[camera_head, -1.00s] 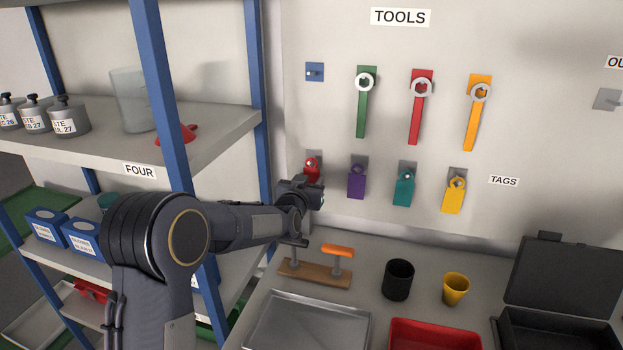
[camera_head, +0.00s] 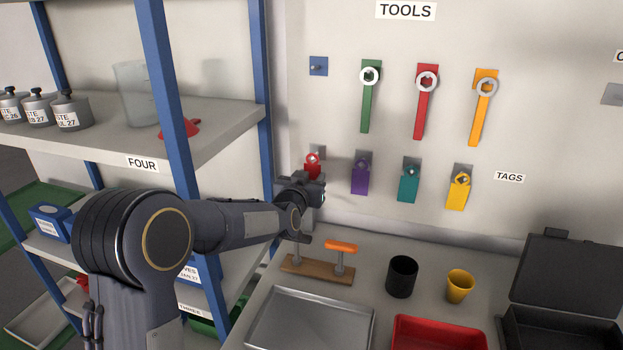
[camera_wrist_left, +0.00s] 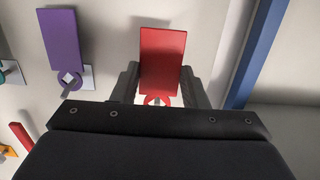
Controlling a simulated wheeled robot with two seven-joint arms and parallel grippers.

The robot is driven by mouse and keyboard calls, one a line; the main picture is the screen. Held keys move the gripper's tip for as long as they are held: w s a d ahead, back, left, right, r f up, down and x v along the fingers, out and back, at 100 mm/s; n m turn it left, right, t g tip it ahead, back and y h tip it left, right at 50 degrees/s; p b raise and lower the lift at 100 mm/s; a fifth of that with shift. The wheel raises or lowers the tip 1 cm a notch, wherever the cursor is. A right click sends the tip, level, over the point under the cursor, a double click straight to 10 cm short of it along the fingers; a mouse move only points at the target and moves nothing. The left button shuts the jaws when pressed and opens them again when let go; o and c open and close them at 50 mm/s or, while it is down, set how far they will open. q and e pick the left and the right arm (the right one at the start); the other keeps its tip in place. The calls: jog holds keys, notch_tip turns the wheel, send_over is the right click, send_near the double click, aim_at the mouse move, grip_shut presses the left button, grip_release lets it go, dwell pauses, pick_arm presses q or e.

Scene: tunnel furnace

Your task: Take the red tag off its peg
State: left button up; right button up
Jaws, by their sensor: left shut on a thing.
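The red tag (camera_head: 312,171) hangs at the left end of the tags row, its ring end up at the peg on a small grey plate. My left gripper (camera_head: 312,184) is at the tag, covering its lower part. In the left wrist view the red tag (camera_wrist_left: 162,62) stands between the two fingers of my left gripper (camera_wrist_left: 160,90), which is shut on it. The tag's ring is partly hidden by the gripper body there; whether it is still around the peg is hard to tell. My right gripper is out of view.
A purple tag (camera_head: 360,180), teal tag (camera_head: 408,187) and yellow tag (camera_head: 458,195) hang to the right. Wrenches hang above. A blue shelf post (camera_head: 258,90) stands close on the left. Below are an orange-handled wooden block (camera_head: 318,270), black cup (camera_head: 402,277) and metal tray (camera_head: 312,325).

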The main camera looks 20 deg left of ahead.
pick_arm(q)
jog(key=s+b, duration=0.1)
jog(key=s, duration=0.7)
jog(key=shift+a, duration=0.15)
